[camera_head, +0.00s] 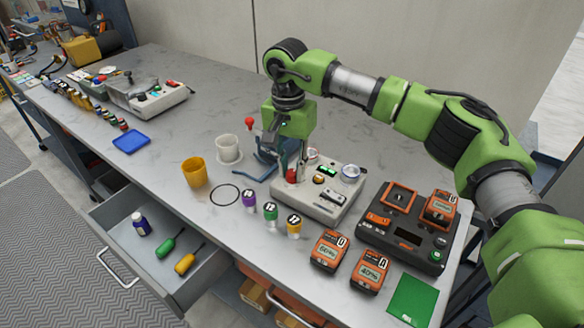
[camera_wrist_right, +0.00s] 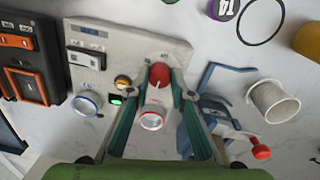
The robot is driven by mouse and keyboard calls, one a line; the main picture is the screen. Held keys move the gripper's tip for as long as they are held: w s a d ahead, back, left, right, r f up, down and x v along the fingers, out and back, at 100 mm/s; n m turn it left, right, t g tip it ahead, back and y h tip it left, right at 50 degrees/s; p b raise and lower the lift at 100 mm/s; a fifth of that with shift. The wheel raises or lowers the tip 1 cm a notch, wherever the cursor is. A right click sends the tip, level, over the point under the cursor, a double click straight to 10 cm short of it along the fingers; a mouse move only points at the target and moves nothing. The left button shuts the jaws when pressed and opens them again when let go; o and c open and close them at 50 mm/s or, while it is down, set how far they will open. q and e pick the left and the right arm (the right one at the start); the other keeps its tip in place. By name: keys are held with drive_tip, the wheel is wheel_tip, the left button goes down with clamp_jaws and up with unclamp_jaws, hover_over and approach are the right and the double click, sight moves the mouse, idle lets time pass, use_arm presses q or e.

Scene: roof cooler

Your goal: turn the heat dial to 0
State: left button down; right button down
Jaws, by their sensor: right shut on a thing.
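A light grey control box (camera_head: 325,205) stands on the bench, and it also shows in the wrist view (camera_wrist_right: 110,35). It carries a round red knob (camera_wrist_right: 160,78), a red-rimmed round dial (camera_wrist_right: 152,119), a blue-rimmed round dial (camera_wrist_right: 86,103), an amber button and a lit green display (camera_wrist_right: 116,101). No label tells which is the heat dial, and I cannot read a setting. My right gripper (camera_head: 290,168) reaches down to the box, its fingertips (camera_wrist_right: 163,80) shut around the red knob. The red-rimmed dial shows between its fingers. My left gripper is not in view.
A blue clamp with a red-ball lever (camera_wrist_right: 261,151) stands close beside the right gripper. A white cup (camera_head: 228,148), yellow cup (camera_head: 195,172) and several small bottles are nearby. A black charger (camera_head: 372,232) stands right of the box. A drawer (camera_head: 150,265) is open in front.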

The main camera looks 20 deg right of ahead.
sight(290, 172)
drive_tip(key=shift+r, duration=0.1)
drive_tip(key=c, duration=1.8)
unclamp_jaws()
drive_tip(key=r, duration=1.2)
drive_tip(key=shift+w+a, duration=0.2)
